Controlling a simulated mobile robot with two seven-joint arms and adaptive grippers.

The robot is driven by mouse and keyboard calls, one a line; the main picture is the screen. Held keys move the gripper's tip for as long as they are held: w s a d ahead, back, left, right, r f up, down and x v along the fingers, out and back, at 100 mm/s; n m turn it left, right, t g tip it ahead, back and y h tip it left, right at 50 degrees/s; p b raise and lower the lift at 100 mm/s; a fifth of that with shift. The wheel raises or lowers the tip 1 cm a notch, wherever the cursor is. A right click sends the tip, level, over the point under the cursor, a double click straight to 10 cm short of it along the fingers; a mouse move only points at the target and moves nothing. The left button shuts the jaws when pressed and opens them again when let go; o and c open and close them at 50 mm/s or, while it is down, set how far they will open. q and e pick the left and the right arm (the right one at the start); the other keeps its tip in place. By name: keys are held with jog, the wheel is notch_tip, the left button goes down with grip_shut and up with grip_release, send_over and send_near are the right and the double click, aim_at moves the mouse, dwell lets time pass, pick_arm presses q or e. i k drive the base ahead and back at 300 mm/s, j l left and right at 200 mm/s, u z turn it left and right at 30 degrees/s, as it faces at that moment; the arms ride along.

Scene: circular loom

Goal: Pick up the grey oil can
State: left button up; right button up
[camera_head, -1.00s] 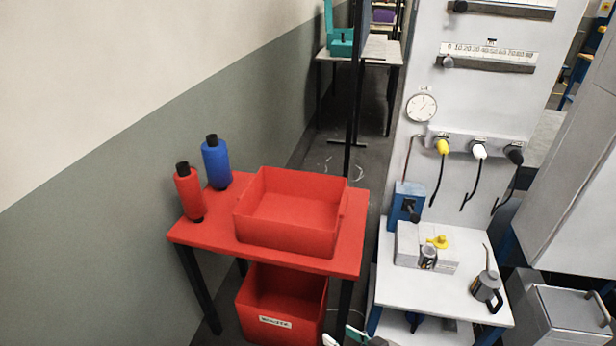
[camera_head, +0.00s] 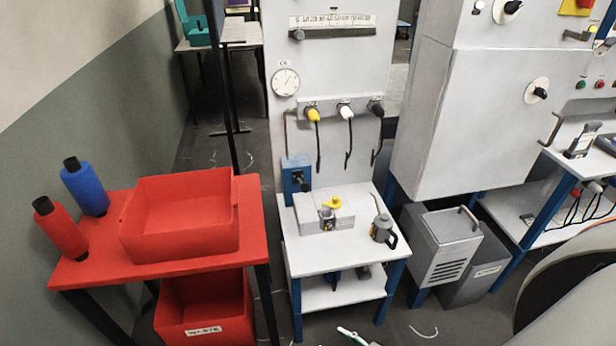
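The grey oil can (camera_head: 383,230) stands upright on the right side of the white top of a small table (camera_head: 315,261). It has a dark handle on its right and a thin spout pointing up and to the left. Nothing holds it. Neither of my grippers can be made out. A small white and green piece (camera_head: 352,336) shows at the bottom edge, too cut off to identify.
A grey block with a yellow-topped part (camera_head: 331,202) sits left of the can. A red table (camera_head: 240,258) with a red bin (camera_head: 180,243) and two spools stands left. Grey cabinets (camera_head: 447,247) stand right. Floor is open in front.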

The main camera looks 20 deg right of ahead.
aim_at(380, 232)
jog(key=z, duration=1.4)
